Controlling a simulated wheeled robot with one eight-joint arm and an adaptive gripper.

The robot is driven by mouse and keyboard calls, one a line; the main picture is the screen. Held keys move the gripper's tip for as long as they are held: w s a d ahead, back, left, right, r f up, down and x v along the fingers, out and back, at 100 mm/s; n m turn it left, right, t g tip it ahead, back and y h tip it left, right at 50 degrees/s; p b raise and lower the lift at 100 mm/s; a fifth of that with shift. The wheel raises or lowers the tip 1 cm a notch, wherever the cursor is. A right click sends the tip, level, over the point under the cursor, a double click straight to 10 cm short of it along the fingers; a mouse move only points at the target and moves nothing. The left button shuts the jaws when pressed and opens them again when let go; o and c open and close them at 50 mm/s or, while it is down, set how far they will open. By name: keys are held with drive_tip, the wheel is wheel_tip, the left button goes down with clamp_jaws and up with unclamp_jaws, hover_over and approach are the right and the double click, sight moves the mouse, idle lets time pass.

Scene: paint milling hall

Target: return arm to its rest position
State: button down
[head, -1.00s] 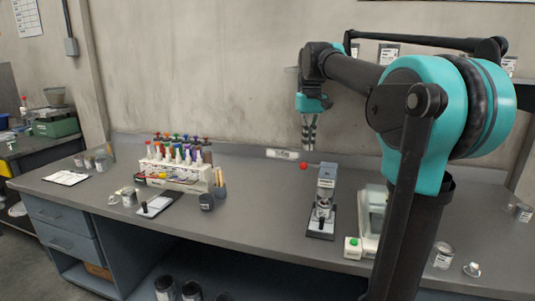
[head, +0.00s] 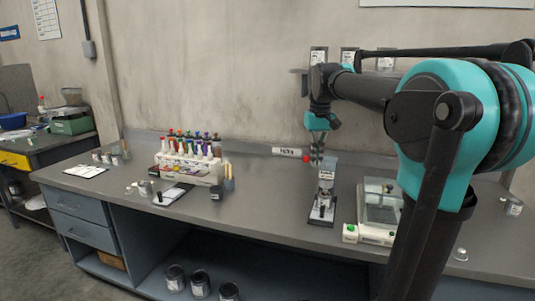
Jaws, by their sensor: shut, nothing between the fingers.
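My arm reaches in from the right in the head view, with its teal joint large in front of the bench. My gripper (head: 317,152) is shut and empty. It points down and appears just above or behind the small grey bench device (head: 326,180), near a red knob. I cannot tell the exact gap between them.
A small box with a green button (head: 350,233) stands beside the balance. Cans (head: 200,284) stand under the bench. The bench middle is clear.

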drive_tip(key=s+d+f+t, duration=0.1)
drive_tip(key=s+f, duration=0.6)
drive_tip(key=f, duration=0.3)
drive_tip(key=s+d+f+m+t, duration=0.1)
drive_tip(key=s+f, duration=0.6)
drive_tip(key=f, duration=0.3)
drive_tip(key=s+d+f+m+t, duration=0.1)
drive_tip(key=s+f, duration=0.6)
drive_tip(key=f, duration=0.4)
drive_tip(key=shift+d+t, duration=0.3)
drive_tip(key=shift+t, duration=0.1)
drive_tip(key=shift+s+f, duration=0.1)
